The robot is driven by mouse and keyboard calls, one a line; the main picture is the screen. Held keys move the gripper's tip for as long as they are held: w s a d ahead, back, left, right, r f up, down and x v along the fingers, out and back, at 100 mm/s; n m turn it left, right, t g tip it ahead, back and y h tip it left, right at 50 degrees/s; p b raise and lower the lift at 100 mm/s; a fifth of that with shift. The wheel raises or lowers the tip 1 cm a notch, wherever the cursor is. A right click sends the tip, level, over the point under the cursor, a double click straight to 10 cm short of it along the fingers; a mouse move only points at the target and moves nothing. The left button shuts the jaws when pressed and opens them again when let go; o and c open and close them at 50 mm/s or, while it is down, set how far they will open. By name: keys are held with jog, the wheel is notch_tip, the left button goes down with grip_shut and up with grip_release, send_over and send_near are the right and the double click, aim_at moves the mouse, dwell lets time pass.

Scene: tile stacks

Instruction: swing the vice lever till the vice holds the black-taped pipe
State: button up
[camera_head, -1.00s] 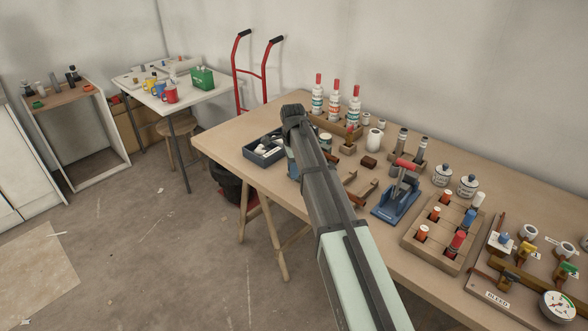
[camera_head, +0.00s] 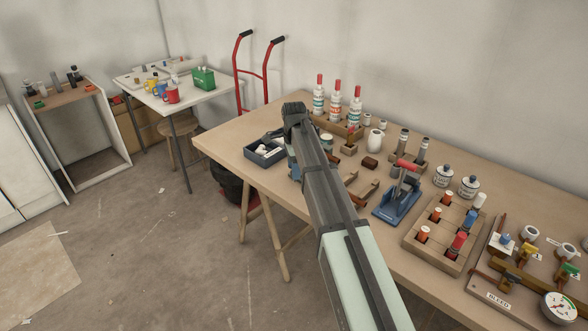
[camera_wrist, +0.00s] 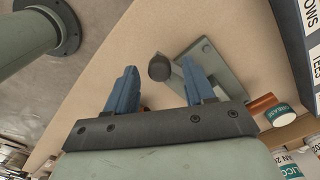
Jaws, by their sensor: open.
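My gripper (camera_wrist: 160,74) is open, its two blue fingers pointing down over the table. In the wrist view a dark round knob (camera_wrist: 159,68) shows between the fingertips; I cannot tell whether they touch it. A grey-green plate-like fixture (camera_wrist: 222,72) lies beside and under the right finger; it may be the vice and the knob its lever. A copper pipe end (camera_wrist: 262,104) shows right of that finger; no black tape is visible on it. In the head view my gripper (camera_head: 293,170) is at the table's left part, and my arm hides what is below it.
A dark tray (camera_head: 265,155) of fittings stands left of my gripper. A blue tool with a red handle (camera_head: 400,195), a wooden block of coloured cylinders (camera_head: 410,238) and a gauge board (camera_head: 478,290) stand to the right. Bottles (camera_head: 336,100) stand behind.

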notch_tip(320, 180, up, 13)
dwell(0.5)
